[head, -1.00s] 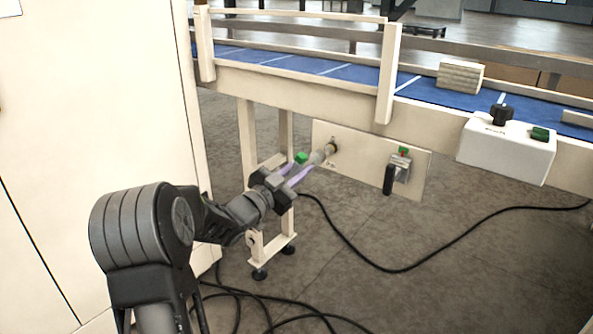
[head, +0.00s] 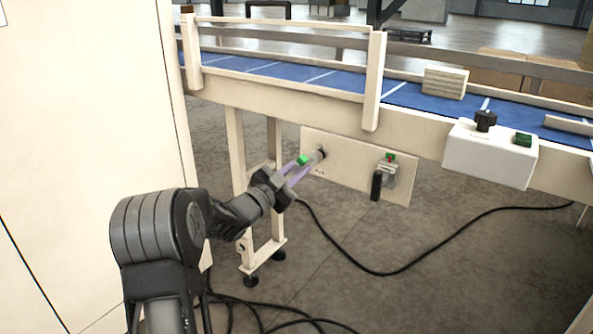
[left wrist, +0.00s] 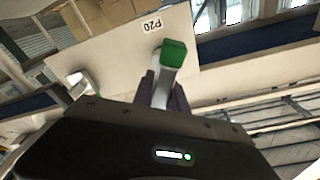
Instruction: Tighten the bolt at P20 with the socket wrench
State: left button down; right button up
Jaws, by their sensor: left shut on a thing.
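My left gripper (head: 298,174) is shut on the socket wrench (head: 317,156), a grey tool with a green end. In the head view the wrench's grey socket end meets the cream plate (head: 350,172) under the conveyor. The bolt is hidden behind it, and I cannot tell whether the socket is seated on it. In the left wrist view the wrench (left wrist: 164,88) rises between the fingers (left wrist: 163,96), its green end in front of the plate. The label P20 (left wrist: 153,25) shows upside down beside it. My right gripper is not in view.
A switch with a black handle (head: 376,186) is on the plate's right side. A white control box (head: 490,155) hangs from the conveyor (head: 270,93). A conveyor leg (head: 236,150) stands close to my left gripper. Cables (head: 390,272) lie on the floor; a cream cabinet (head: 80,120) fills the left.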

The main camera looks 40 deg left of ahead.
aim_at(290, 178)
pick_arm(q)
jog(key=m, duration=0.3)
jog(key=m+h+b, duration=0.1)
jog(key=m, duration=0.3)
jog(key=shift+w+d+g, duration=0.15)
jog(key=shift+g, duration=0.25)
jog(key=shift+f+m+b, duration=0.2)
jog(key=shift+m+b, duration=0.95)
jog(key=shift+m, duration=0.25)
jog(key=shift+m+g+b, duration=0.4)
jog(key=shift+m+b, duration=0.85)
jog(key=shift+m, duration=0.45)
jog(key=m+b, duration=0.1)
jog(key=m, duration=0.1)
jog(key=m+b, duration=0.2)
jog(key=shift+w+f+g, duration=0.15)
jog(key=shift+g, duration=0.15)
jog(key=shift+m+b, duration=0.55)
jog(key=shift+m, duration=0.65)
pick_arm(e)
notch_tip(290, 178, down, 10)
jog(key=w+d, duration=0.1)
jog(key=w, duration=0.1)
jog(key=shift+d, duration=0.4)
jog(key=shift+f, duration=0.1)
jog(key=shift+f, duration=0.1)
